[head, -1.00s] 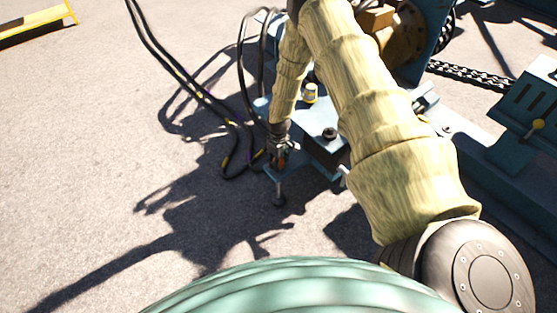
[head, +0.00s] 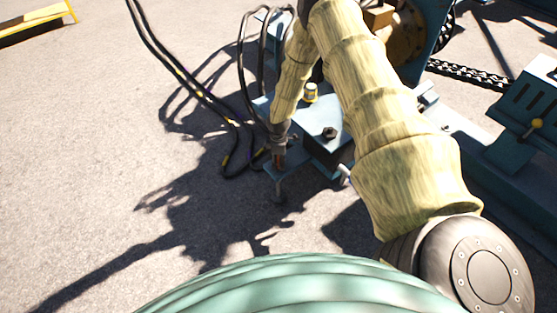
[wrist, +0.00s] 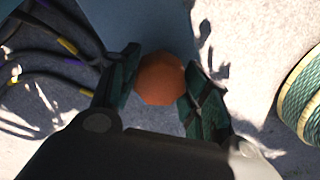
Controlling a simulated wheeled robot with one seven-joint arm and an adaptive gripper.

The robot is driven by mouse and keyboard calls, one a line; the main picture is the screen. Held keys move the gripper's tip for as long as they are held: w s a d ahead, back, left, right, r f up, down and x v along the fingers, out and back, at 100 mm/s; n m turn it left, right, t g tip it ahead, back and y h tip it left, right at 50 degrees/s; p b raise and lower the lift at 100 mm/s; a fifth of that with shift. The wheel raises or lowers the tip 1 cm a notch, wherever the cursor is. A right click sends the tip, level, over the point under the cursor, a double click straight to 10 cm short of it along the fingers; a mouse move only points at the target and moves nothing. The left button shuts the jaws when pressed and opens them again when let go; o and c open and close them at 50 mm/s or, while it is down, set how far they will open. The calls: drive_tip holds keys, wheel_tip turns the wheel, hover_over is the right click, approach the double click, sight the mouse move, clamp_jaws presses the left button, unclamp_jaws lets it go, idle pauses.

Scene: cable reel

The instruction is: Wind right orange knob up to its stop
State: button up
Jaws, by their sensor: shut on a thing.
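The orange knob (wrist: 160,79) shows in the wrist view between the two fingers of my gripper (wrist: 162,92). The fingers are shut on it, one on each side. In the head view my gripper (head: 279,158) points down at the corner of the blue machine frame (head: 318,142), and the knob is mostly hidden there by the fingers. The threaded post (head: 279,188) below the frame corner shows faintly in shadow.
Black cables (head: 185,80) loop down to the ground left of my gripper. A yellow cap (head: 310,92) and a dark bolt (head: 329,133) sit on the frame. A chain (head: 470,74) runs at the right. Open ground lies at the left.

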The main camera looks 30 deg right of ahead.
sight(278, 159)
idle(0.4)
drive_tip(key=o, duration=1)
drive_tip(key=shift+c, duration=0.2)
wheel_tip(278, 159, up, 12)
